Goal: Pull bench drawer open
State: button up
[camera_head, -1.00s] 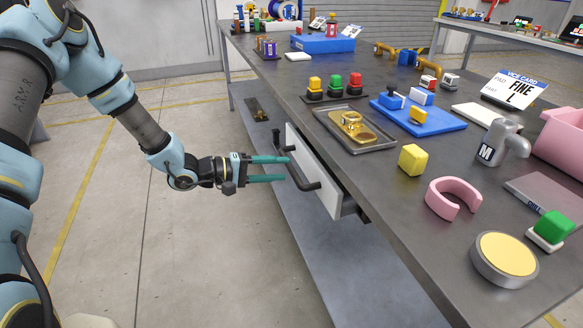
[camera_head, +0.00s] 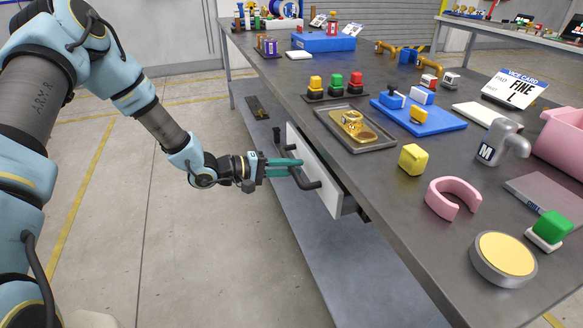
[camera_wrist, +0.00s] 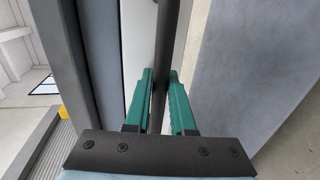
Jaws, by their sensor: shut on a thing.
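The bench drawer (camera_head: 322,190) has a white front and a dark bar handle (camera_head: 311,185). The drawer front stands a little out from the bench's edge. My gripper (camera_head: 297,168) has green fingers and is shut on the handle, one finger on each side of the bar. In the wrist view the handle (camera_wrist: 165,45) runs between the two fingers (camera_wrist: 160,92), with the white drawer front (camera_wrist: 138,45) behind it. The part of the bar between the fingers is partly hidden.
The bench top (camera_head: 385,185) holds a metal tray (camera_head: 375,143) with a golden part, a yellow block (camera_head: 412,158), a pink ring (camera_head: 455,197) and a blue board (camera_head: 440,118). A lower shelf (camera_head: 345,270) lies under the drawer. The floor to the left is clear.

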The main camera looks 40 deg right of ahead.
grip_shut()
dwell(0.8)
jog(key=shift+w+a, duration=0.1)
jog(key=shift+a, duration=0.05)
jog(key=f+p+v, duration=0.2)
jog(key=v, duration=1.1)
jog(key=a+f+p+v, duration=0.1)
jog(key=f+p+v, duration=0.2)
jog(key=v, duration=0.9)
jog(key=shift+w+a, duration=0.35)
jog(key=shift+f, duration=0.1)
jog(key=o, duration=0.6)
grip_release()
jog(key=shift+o, duration=0.2)
jog(key=b+v, duration=0.2)
jog(key=v, duration=0.8)
jog(key=shift+w+a, duration=0.2)
jog(key=shift+a, duration=0.15)
